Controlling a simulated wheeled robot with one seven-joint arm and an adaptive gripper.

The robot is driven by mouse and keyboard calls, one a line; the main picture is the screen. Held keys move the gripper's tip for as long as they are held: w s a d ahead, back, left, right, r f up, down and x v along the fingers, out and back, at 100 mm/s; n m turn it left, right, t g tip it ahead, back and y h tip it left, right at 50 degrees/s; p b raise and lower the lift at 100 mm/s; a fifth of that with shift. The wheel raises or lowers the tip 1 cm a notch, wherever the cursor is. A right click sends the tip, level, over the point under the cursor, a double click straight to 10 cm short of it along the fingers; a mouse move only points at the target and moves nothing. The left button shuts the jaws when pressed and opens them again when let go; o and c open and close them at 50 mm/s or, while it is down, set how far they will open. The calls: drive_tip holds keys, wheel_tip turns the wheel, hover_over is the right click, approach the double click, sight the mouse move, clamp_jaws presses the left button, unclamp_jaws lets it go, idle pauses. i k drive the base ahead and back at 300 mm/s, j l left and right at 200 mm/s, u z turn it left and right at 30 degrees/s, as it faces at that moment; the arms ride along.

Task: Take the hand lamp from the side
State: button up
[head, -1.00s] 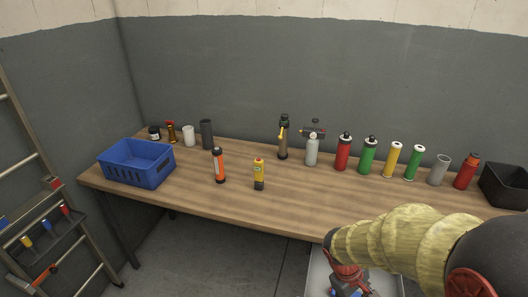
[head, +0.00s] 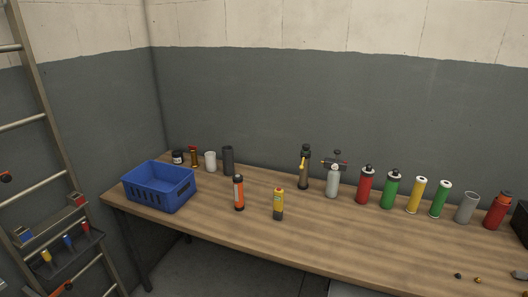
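An upright orange cylinder with a dark top and base (head: 238,193) stands near the front edge of the table, right of the blue crate; it looks like the hand lamp, though I cannot be sure. A shorter yellow cylinder with a dark base (head: 278,203) stands upright just right of it, a small gap apart. Both stand free on the wooden table (head: 330,235). My gripper is out of view.
A blue crate (head: 152,197) stands at the table's left end. Behind are a dark tube (head: 228,160), a white cup (head: 210,162) and a black-and-brass torch (head: 304,167). Several bottles and cans line the right. A ladder (head: 40,120) stands left.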

sight(239, 206)
drive_tip(key=i+j+z, duration=0.35)
drive_tip(key=j, duration=0.7)
drive_tip(key=j+z, duration=0.35)
drive_tip(key=j, duration=0.75)
drive_tip(key=j+z, duration=0.35)
drive_tip(key=j, duration=0.8)
